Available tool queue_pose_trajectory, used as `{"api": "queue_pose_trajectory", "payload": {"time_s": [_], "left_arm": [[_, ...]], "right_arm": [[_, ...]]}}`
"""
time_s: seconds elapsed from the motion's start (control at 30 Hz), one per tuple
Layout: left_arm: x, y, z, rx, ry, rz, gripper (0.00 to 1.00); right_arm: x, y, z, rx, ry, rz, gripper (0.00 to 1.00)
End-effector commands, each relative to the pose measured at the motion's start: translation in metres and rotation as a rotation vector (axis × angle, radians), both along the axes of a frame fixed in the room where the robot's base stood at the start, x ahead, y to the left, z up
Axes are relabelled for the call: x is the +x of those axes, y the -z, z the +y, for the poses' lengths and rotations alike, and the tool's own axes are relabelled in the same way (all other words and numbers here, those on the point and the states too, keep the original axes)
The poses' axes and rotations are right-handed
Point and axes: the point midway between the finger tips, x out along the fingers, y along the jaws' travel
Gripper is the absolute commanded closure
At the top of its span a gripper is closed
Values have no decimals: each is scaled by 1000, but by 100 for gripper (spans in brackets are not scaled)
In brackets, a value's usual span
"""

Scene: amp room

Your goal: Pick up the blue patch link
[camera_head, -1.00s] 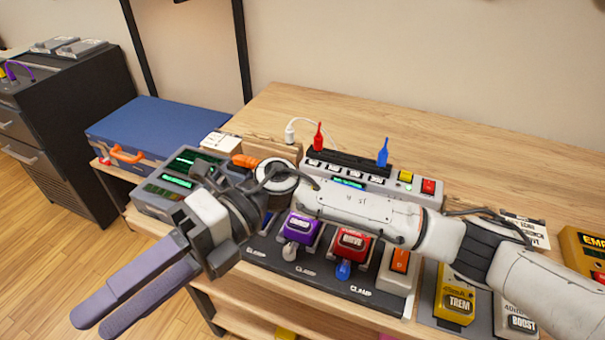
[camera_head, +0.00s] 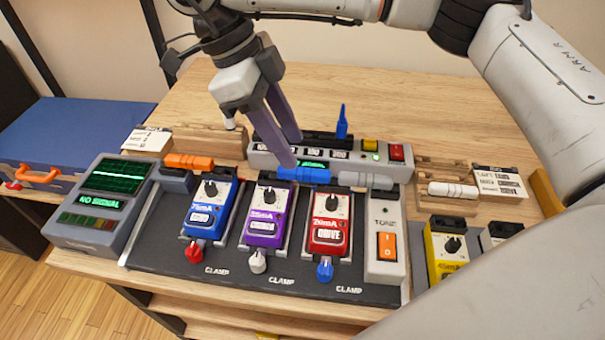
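The blue patch link (camera_head: 303,175) is a short blue bar lying behind the purple pedal (camera_head: 265,218) and the red pedal (camera_head: 330,218), bridging the gap between them. My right gripper (camera_head: 291,150) reaches down from the upper left with two long purple fingers. The fingers look parted, with nothing seen between them. The nearer fingertip overlaps the left part of the link in the picture; I cannot tell whether it touches. My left gripper is not in view.
An orange link (camera_head: 195,161) lies left of the blue pedal (camera_head: 208,209); a white link (camera_head: 365,180) lies right of the blue link. A console with a blue plug (camera_head: 342,122) stands just behind. A wooden rack (camera_head: 448,204) holds another white link. My arm hides the lower right.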

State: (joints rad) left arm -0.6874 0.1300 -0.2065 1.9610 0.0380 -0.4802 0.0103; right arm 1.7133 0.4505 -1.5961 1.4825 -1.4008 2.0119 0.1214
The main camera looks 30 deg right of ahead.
Motion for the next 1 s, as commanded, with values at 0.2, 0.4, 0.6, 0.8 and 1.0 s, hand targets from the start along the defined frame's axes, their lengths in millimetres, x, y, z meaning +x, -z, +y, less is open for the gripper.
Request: {"api": "queue_pose_trajectory", "payload": {"time_s": [0.2,0.4,0.6,0.8,1.0], "left_arm": [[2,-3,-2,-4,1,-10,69],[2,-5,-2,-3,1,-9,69],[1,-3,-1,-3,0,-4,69],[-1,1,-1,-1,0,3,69],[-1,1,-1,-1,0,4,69]], "right_arm": [[-3,13,-3,3,0,2,62],[-9,39,-13,1,0,2,62],[-12,54,-17,3,-1,-2,62],[-12,54,-17,3,-1,-2,73],[-12,54,-17,3,-1,-2,100]]}}
